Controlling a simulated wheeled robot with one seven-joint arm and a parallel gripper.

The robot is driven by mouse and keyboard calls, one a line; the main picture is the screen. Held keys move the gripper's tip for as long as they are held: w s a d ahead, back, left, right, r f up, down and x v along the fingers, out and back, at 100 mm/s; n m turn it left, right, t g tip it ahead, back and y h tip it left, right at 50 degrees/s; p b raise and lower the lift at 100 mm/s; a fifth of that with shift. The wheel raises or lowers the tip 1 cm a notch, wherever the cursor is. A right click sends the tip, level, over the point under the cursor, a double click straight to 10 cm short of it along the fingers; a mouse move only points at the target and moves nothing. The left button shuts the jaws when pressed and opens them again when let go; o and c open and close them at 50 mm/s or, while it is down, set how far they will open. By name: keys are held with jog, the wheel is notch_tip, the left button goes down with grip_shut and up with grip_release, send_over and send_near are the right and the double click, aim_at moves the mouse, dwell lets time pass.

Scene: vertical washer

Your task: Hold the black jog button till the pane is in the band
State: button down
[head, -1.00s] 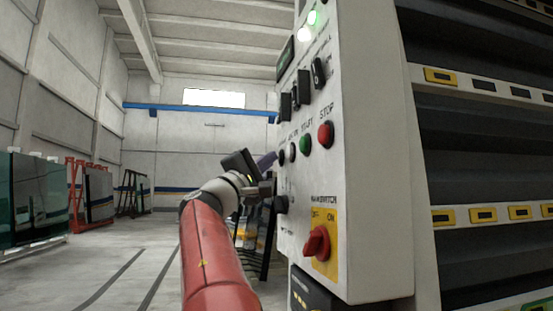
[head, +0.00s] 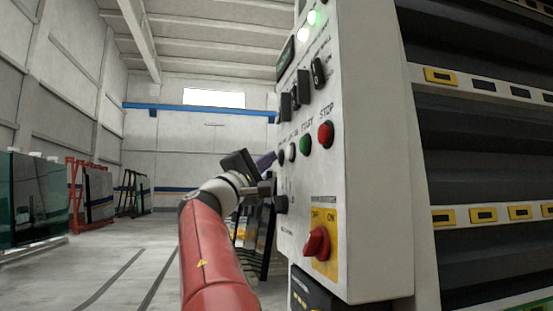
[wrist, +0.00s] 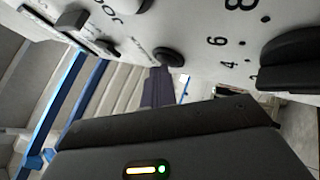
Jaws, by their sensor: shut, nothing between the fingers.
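The black jog button (head: 281,157) is at the left end of a row of buttons on the grey control panel (head: 360,200). It shows as a black round button (wrist: 169,57) in the wrist view. My gripper (head: 267,160) is shut and empty, with its dark purple fingers pointing at this button. In the wrist view, the fingertips (wrist: 160,72) are at the button's lower edge; I cannot tell whether they touch or press it. I cannot make out the pane in the band.
Black switches (head: 303,88) are above, a black knob (head: 281,204) and red main switch (head: 316,241) below. Glass racks (head: 88,195) stand far left; the floor between is clear.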

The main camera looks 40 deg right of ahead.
jog(key=shift+w+a, duration=0.4)
jog(key=shift+a, duration=0.3)
jog(key=w+a, duration=0.1)
jog(key=a, duration=0.2)
jog(key=w+a, duration=0.1)
jog(key=shift+w+a+p, duration=0.15)
jog(key=shift+w+p, duration=0.15)
jog(key=shift+w, duration=0.05)
dwell(0.4)
